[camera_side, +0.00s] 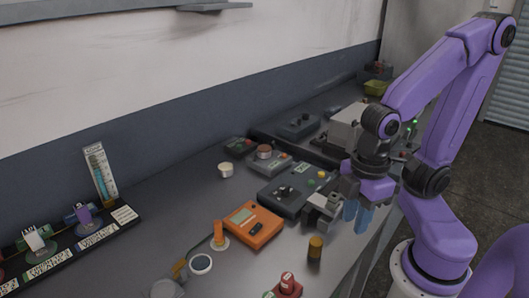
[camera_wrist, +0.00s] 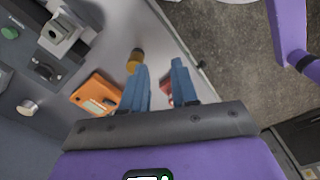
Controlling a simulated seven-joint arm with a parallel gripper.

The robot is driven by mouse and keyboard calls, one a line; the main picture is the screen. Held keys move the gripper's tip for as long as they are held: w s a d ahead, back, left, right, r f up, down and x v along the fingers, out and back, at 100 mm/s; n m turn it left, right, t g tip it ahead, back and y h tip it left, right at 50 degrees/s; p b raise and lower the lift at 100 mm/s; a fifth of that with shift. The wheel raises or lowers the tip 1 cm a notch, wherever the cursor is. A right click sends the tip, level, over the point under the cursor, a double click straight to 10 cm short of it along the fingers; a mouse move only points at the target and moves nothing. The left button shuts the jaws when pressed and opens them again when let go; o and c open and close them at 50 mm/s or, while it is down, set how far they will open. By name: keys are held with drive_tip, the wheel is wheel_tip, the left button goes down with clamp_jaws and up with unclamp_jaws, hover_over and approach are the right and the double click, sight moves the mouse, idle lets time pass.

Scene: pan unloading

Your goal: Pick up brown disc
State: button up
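The brown disc (camera_side: 264,152) lies flat on the pan of a small grey scale (camera_side: 271,163) near the back of the bench in the side view. I cannot make it out in the wrist view. My gripper (camera_side: 357,217) is raised near the bench's front edge, to the right of the disc and well apart from it. Its two blue fingers also show in the wrist view (camera_wrist: 158,82), spread apart with nothing held between them.
A dark control box (camera_side: 290,192) and a grey vise (camera_side: 322,208) stand between my gripper and the scale. An orange meter (camera_side: 252,225), a golden cylinder (camera_side: 315,247) and a white cup (camera_side: 226,170) stand nearby. A grey machine (camera_side: 346,128) is behind my gripper.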

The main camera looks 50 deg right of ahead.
drive_tip(key=o, duration=0.9)
drive_tip(key=shift+c, duration=0.2)
drive_tip(key=w+a+m+t+h, duration=0.1)
drive_tip(key=w+a+m+h, duration=0.15)
drive_tip(key=w+m, duration=0.65)
drive_tip(key=m+t+h, duration=0.1)
drive_tip(key=m+h, duration=1)
drive_tip(key=m, duration=0.9)
approach(263, 149)
drive_tip(key=x, duration=0.6)
drive_tip(key=shift+s, duration=0.1)
drive_tip(key=shift+x, duration=2.6)
